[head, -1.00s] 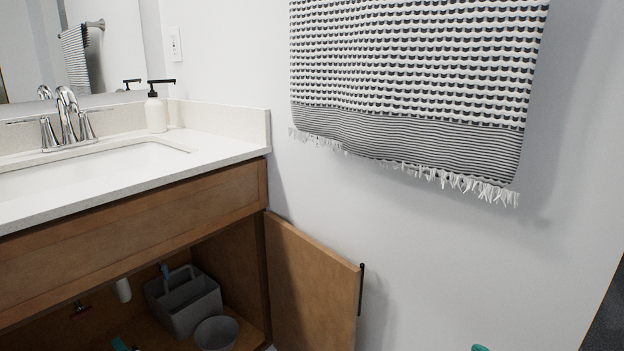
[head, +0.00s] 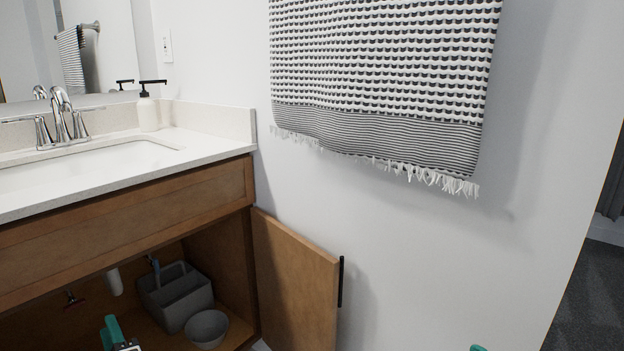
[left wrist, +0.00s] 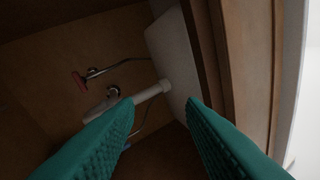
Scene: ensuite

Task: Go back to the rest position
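My left gripper (head: 112,335) shows at the bottom edge of the head view, in front of the open vanity cabinet. In the left wrist view its two teal fingers (left wrist: 160,101) are apart with nothing between them. They face the cabinet interior, with a white drain pipe (left wrist: 152,93) behind the fingertips. Only a teal tip of my right gripper (head: 478,348) shows at the bottom edge of the head view, so its opening is hidden.
The cabinet door (head: 296,285) stands open beside the cabinet. A grey caddy (head: 177,299) and grey bowl (head: 206,328) sit inside. The counter (head: 210,146) holds a soap dispenser (head: 148,113). A striped towel (head: 385,85) hangs on the wall. Dark floor (head: 590,295) shows at right.

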